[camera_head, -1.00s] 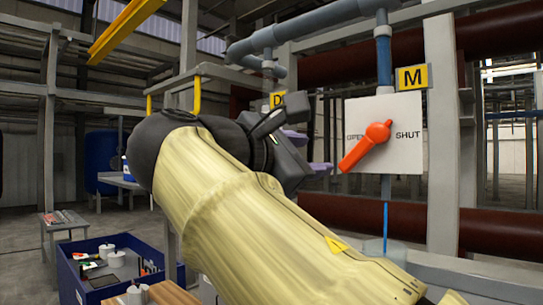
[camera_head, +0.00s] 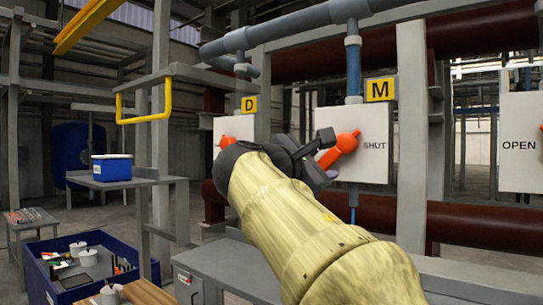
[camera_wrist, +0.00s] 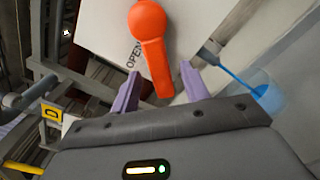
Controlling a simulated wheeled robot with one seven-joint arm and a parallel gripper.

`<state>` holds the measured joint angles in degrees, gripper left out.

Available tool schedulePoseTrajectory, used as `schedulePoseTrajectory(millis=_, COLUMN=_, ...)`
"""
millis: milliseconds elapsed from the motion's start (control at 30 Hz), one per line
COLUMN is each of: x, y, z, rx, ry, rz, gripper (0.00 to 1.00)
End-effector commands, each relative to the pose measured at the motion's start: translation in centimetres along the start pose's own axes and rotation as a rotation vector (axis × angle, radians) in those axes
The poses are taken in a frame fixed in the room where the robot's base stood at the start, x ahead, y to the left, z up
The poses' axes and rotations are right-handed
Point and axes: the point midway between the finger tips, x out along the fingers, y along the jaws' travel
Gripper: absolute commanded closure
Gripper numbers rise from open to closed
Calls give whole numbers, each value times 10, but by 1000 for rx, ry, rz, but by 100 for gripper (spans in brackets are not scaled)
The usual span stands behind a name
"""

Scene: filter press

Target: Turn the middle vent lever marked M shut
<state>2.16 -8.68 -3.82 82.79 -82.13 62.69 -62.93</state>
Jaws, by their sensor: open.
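The orange vent lever (camera_head: 347,142) is on a white plate (camera_head: 375,128) under the yellow M sign (camera_head: 380,90). Its handle slants down and left from its round hub, towards the OPEN side; SHUT is readable at right. My gripper (camera_head: 320,158) is in front of the handle and hides its lower end and the OPEN word. In the wrist view my gripper (camera_wrist: 160,88) has its two purple fingers apart. The end of the lever handle (camera_wrist: 158,75) shows between them, with a gap on each side; I cannot tell whether they touch. OPEN is readable beside it there.
A second orange lever (camera_head: 226,141) sits by the D sign (camera_head: 249,104) at left. Another plate marked OPEN (camera_head: 520,140) is at right. A blue stream (camera_wrist: 228,72) runs into a translucent blue vessel (camera_wrist: 264,95) close by. A grey bench (camera_head: 235,268) lies below.

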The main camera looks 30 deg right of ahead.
Motion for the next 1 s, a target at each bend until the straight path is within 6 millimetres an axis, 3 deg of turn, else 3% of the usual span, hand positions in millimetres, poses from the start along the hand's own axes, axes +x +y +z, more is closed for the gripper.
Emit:
schedulePoseTrajectory(millis=200, x=29, y=2, z=0, rx=-1, ry=1, rz=0, gripper=55)
schedulePoseTrajectory(millis=567, x=34, y=0, z=-1, rx=0, ry=2, rz=2, gripper=55)
schedulePoseTrajectory(millis=800, x=34, y=1, z=0, rx=0, ry=1, rz=2, gripper=100)
schedulePoseTrajectory(millis=1000, x=36, y=0, z=0, rx=-1, ry=0, rz=2, gripper=100)
